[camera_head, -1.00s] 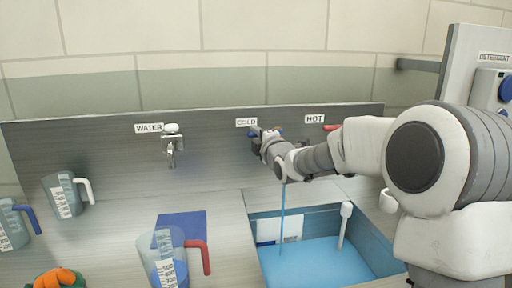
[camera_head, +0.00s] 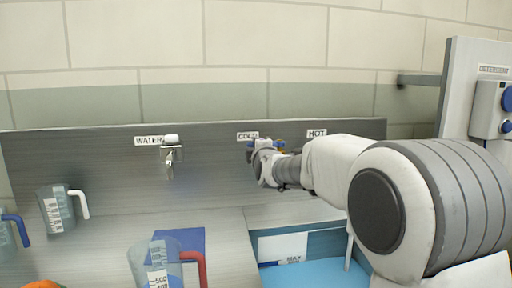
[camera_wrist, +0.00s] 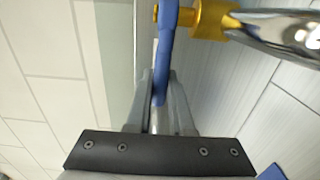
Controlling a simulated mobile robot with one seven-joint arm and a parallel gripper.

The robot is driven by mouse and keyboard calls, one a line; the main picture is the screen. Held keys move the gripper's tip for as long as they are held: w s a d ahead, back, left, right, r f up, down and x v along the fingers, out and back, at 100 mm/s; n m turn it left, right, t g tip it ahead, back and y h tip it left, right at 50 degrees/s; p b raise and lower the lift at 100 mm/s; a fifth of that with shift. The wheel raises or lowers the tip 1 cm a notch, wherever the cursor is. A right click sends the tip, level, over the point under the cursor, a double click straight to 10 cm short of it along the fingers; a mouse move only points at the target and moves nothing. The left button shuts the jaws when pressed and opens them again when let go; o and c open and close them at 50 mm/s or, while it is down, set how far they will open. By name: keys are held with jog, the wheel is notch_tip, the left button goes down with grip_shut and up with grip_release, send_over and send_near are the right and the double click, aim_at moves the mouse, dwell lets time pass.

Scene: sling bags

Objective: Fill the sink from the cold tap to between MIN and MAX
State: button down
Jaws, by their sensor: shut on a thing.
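My gripper (camera_wrist: 160,90) is shut on the blue cold tap lever (camera_wrist: 166,45), beside the brass fitting (camera_wrist: 205,18) and chrome tap body (camera_wrist: 275,28). In the head view my gripper (camera_head: 263,165) is at the back panel under the COLD label (camera_head: 247,136) and largely covers that tap. The sink (camera_head: 262,226) is below right, partly cut off by the frame and my arm. Light blue water (camera_head: 315,275) covers its visible floor. A white level card (camera_head: 283,248) is on its back wall; its marks are too small to read surely. No stream shows below the tap.
The HOT label (camera_head: 317,133) is right of my gripper, its tap hidden by my arm. A separate water tap (camera_head: 170,155) is left. Measuring jugs (camera_head: 153,258) (camera_head: 55,208) stand on the left counter. A detergent dispenser (camera_head: 492,105) is at right.

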jog(key=c, duration=0.8)
grip_release()
jog(key=s+d+p, duration=0.1)
jog(key=s+d, duration=0.2)
jog(key=s, duration=1.4)
jog(key=shift+d, duration=0.15)
jog(key=shift+s, duration=0.1)
jog(key=s+d+f+m+g+h, duration=0.1)
jog(key=s+d+f+m+g, duration=0.35)
jog(key=s+m, duration=0.35)
jog(key=s+d+f+m+g+h, duration=0.1)
jog(key=s+d+f+m+g, duration=0.35)
jog(key=s, duration=0.55)
jog(key=s+d+f+m+g+h, duration=0.1)
jog(key=s+d+f+m+g, duration=0.2)
jog(key=s+f+m, duration=0.55)
notch_tip(320, 180, up, 21)
jog(key=s+p, duration=0.2)
jog(key=p, duration=1.7)
jog(key=shift+n, duration=0.4)
